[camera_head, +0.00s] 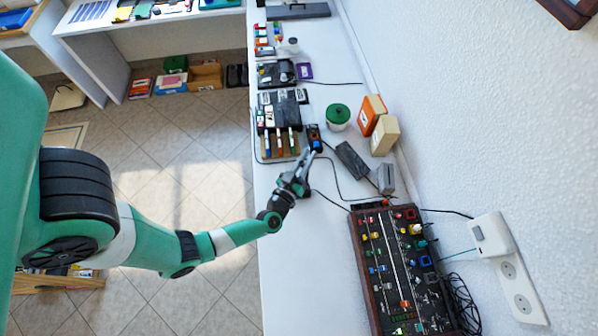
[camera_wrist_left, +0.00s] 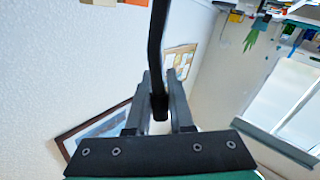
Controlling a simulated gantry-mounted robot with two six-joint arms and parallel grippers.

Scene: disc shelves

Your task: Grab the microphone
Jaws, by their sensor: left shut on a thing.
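My left gripper (camera_head: 306,160) reaches over the white desk from the left in the head view. In the left wrist view, its two fingers (camera_wrist_left: 160,95) are closed on the lower end of a slim black rod-like thing, which I take to be the microphone (camera_wrist_left: 157,45). It rises from between the fingers and runs out of the top of the picture. In the head view the held thing is small and hard to make out near the fingertips. My right gripper is not in view.
Beyond the gripper lies a wooden tray (camera_head: 268,153) with coloured pens. A green-lidded jar (camera_head: 338,114), orange box (camera_head: 371,114), beige box (camera_head: 385,136) and dark block (camera_head: 351,160) stand right. A mixer panel (camera_head: 400,270) and cables lie nearer. The desk's near left is clear.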

